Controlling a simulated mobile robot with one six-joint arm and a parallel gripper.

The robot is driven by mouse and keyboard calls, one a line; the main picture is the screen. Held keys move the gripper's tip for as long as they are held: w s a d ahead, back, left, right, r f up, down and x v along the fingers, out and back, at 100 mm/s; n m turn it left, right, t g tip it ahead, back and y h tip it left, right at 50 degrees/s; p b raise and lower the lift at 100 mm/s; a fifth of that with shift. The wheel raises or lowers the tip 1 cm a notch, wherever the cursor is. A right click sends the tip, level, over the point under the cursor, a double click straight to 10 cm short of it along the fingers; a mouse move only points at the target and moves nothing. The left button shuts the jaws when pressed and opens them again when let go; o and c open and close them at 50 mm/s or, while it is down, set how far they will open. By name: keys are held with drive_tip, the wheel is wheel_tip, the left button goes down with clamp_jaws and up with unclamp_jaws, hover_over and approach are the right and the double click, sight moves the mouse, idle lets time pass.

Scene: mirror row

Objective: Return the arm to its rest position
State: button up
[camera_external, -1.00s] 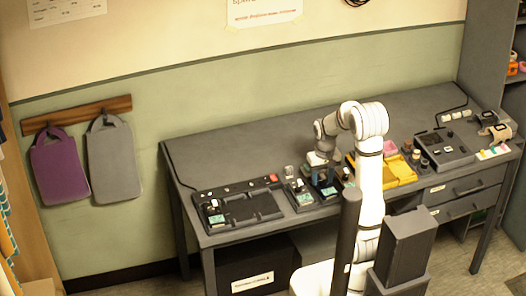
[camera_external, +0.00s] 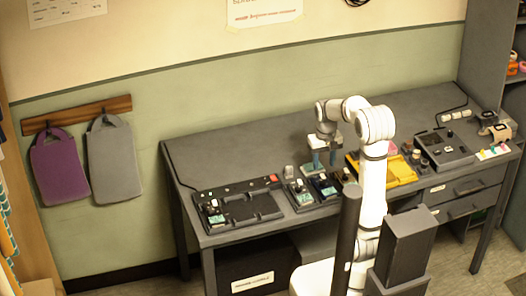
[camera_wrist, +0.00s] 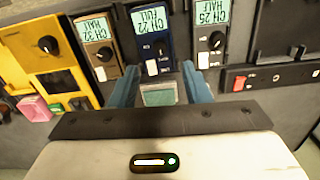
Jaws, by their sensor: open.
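My gripper (camera_external: 319,166) hangs fingers-down above the bench, over the row of small channel modules. In the wrist view its two blue fingers (camera_wrist: 160,88) are spread apart. The blue CH 22 module (camera_wrist: 153,38) shows ahead between the fingertips, in its row and apart from them. A small pale-green panel (camera_wrist: 159,96) also shows between the fingers; I cannot tell what it belongs to. My arm is bent, reaching left from its upright white links over the bench.
A grey CH 25 module (camera_wrist: 210,40) and a brown CH 32 module (camera_wrist: 97,45) flank the blue one. A yellow tray (camera_external: 400,171) lies right of the gripper, a black panel (camera_external: 240,207) left. The back of the grey bench (camera_external: 225,150) is clear.

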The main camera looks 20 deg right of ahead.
drive_tip(key=s+a+r+t+p, duration=0.2)
drive_tip(key=s+r+p, duration=0.3)
drive_tip(key=s, duration=0.8)
wheel_tip(320, 180, up, 3)
drive_tip(key=shift+s+f+n+t, duration=0.15)
drive_tip(key=shift+s+n+t, duration=0.1)
drive_tip(key=shift+n+t, duration=0.05)
drive_tip(key=s+a+f+m+g+b, duration=0.1)
drive_tip(key=s+f+g+b, duration=0.15)
drive_tip(key=f+b, duration=1.35)
drive_tip(key=s+f+g+b, duration=0.2)
drive_tip(key=s+f+b, duration=0.1)
drive_tip(key=f+b, duration=1.3)
drive_tip(key=w+f+t+b, duration=0.1)
drive_tip(key=w+f+b, duration=0.1)
drive_tip(key=f+b, duration=0.2)
drive_tip(key=w+f+n+t+b, duration=0.1)
drive_tip(key=w+f+b, duration=0.2)
drive_tip(key=f, duration=0.5)
drive_tip(key=shift+w+d+f+t+b, duration=0.35)
drive_tip(key=shift+d+b, duration=0.05)
drive_tip(key=shift+b, duration=0.45)
drive_tip(key=shift+r, duration=0.1)
